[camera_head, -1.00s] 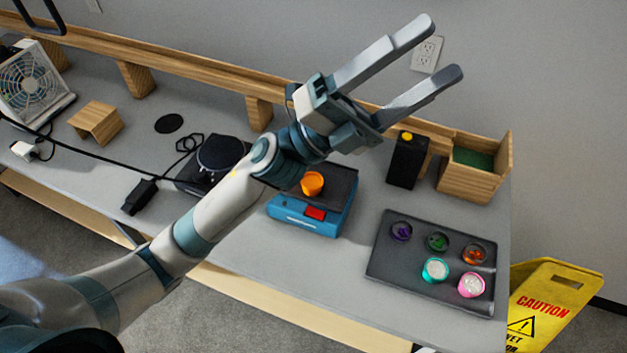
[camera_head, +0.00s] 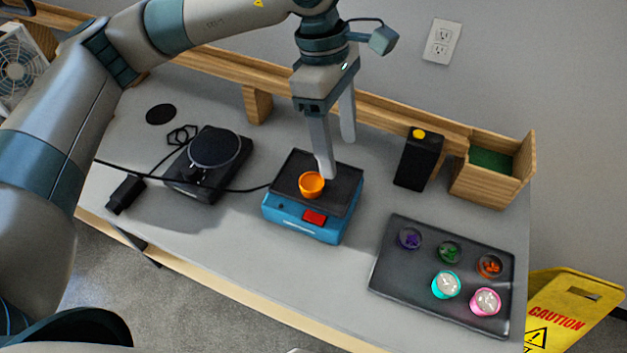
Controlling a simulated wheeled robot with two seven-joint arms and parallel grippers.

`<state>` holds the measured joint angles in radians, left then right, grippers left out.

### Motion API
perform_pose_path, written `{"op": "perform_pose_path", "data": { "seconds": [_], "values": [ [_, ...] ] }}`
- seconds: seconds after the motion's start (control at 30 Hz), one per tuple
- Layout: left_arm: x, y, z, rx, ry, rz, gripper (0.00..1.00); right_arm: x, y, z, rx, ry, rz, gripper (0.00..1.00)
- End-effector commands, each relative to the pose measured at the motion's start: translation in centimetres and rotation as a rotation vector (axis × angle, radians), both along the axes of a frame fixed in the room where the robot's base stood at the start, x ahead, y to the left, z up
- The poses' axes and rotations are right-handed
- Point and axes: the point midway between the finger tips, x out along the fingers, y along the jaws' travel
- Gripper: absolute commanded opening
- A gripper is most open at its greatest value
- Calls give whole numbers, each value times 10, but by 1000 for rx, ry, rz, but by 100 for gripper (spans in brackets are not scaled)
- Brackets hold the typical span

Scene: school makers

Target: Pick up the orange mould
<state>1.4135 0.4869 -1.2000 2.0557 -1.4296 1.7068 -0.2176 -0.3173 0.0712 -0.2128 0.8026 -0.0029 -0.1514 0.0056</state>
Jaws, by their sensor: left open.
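The orange mould (camera_head: 311,186) is a small round cup. It sits on the dark top plate of a blue device (camera_head: 302,222) with a red switch. My left gripper (camera_head: 338,158) points down just above and behind the mould, with its two fingers apart. The nearer fingertip appears close to the mould's back rim; I cannot tell whether it touches. Nothing is between the fingers. My right gripper is not in view.
A dark tray (camera_head: 385,276) with several small cups lies at right. A black box (camera_head: 416,164) and a wooden bin (camera_head: 482,189) stand behind it. A black round-topped device (camera_head: 209,190) with a cable is at left. A wooden rail (camera_head: 215,58) runs along the back.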

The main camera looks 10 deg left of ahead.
Motion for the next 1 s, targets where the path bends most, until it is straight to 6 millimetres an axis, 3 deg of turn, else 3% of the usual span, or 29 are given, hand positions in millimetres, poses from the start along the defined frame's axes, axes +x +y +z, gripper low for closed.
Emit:
{"op": "perform_pose_path", "data": {
  "seconds": [0.1,0.23,0.67,0.87,1.0],
  "values": [
    [22,31,6,125,-83,17,64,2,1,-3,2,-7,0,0],
    [31,46,11,188,-117,27,64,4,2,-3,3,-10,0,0],
    [32,48,10,194,-121,28,64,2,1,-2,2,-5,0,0],
    [31,48,-4,195,-118,28,64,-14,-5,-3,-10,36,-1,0],
    [31,48,-21,195,-117,28,64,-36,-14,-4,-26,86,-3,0]
  ]
}}
